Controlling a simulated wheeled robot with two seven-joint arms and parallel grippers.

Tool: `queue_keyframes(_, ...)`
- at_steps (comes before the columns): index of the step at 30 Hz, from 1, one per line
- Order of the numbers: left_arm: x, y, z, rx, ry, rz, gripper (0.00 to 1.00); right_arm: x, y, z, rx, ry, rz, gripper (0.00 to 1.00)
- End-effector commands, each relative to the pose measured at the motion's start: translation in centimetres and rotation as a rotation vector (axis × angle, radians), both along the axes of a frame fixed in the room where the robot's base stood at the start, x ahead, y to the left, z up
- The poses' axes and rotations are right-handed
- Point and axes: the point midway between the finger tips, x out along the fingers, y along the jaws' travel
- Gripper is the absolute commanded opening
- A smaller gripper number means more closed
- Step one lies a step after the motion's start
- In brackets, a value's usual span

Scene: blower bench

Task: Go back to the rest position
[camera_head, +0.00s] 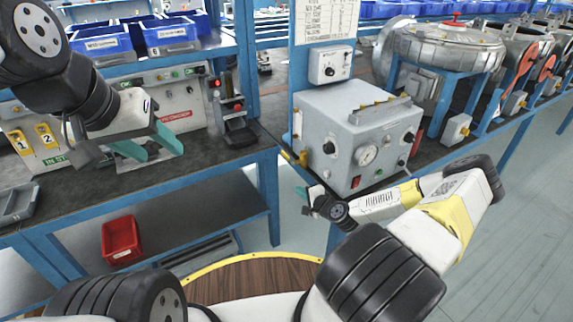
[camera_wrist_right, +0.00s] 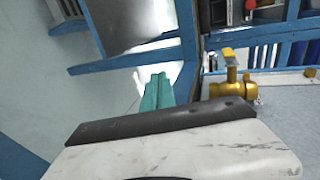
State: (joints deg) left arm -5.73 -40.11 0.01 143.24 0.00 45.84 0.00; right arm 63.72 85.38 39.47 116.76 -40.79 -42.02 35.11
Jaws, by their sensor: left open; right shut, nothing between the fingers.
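My left gripper (camera_head: 150,148) is on the left in the head view, with its teal fingers spread apart and empty. It hangs above the dark bench top (camera_head: 205,160), in front of a grey control panel. My right gripper (camera_head: 303,193) is low near the middle, in front of the bench edge and just left below the grey gauge box (camera_head: 355,135). In the right wrist view its teal fingers (camera_wrist_right: 158,92) are together with nothing between them. A yellow valve (camera_wrist_right: 232,85) on the grey box shows close to the right of these fingers.
A red bin (camera_head: 122,242) sits on the lower shelf at left. Blue bins (camera_head: 100,40) stand on the upper shelf. A round metal blower housing (camera_head: 450,45) stands on a blue frame at right. The grey floor (camera_head: 500,230) at right is free.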

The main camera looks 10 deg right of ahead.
Motion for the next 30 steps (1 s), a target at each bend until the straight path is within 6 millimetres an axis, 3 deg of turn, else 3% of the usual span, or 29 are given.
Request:
queue_keyframes(8, 0.0, 0.0, 0.0, 0.000, 0.000, 0.000, 0.51, -0.5, 0.1, 0.3, -0.048, 0.017, 0.050, 0.00)
queue_keyframes(14, 0.0, 0.0, 0.0, 0.000, 0.000, 0.000, 0.51, -1.4, 0.8, 2.5, -0.269, 0.095, 0.259, 0.00)
queue_keyframes(23, 0.0, 0.0, 0.0, 0.000, 0.000, 0.000, 0.51, -3.6, -0.3, 9.3, -0.652, 0.229, 0.532, 0.00)
queue_keyframes(30, 0.0, 0.0, 0.0, 0.000, 0.000, 0.000, 0.51, -5.6, -1.3, 17.1, -0.890, 0.301, 0.639, 0.00)
